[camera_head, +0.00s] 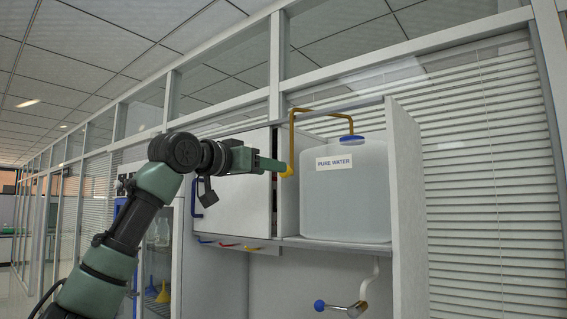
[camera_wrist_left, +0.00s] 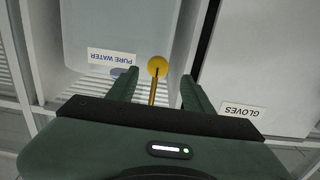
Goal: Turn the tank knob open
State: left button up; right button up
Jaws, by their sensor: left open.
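The clear-grey tank (camera_head: 345,205) labelled "PURE WATER" stands on a shelf in the open cabinet bay; it also shows in the wrist view (camera_wrist_left: 115,28), where its label is upside down. A yellow pipe (camera_head: 292,130) runs beside and above it. A round yellow knob (camera_head: 287,171) is by the pipe's lower end; it also shows in the wrist view (camera_wrist_left: 157,65). My left gripper (camera_head: 277,166) is open at the knob. In the wrist view its fingertips (camera_wrist_left: 159,74) are on either side of the knob, with gaps visible. My right gripper is not in view.
A closed white cabinet door (camera_head: 235,185) with a blue handle is left of the tank; "GLOVES" is written on a white panel (camera_wrist_left: 250,75) in the wrist view. A side panel (camera_head: 408,200) bounds the right.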

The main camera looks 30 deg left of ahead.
pick_arm(q)
jog(key=w, duration=0.1)
jog(key=w+p, duration=0.1)
jog(key=w, duration=0.1)
jog(key=w+p, duration=0.1)
jog(key=w, duration=0.1)
jog(key=shift+d, duration=0.4)
grip_shut()
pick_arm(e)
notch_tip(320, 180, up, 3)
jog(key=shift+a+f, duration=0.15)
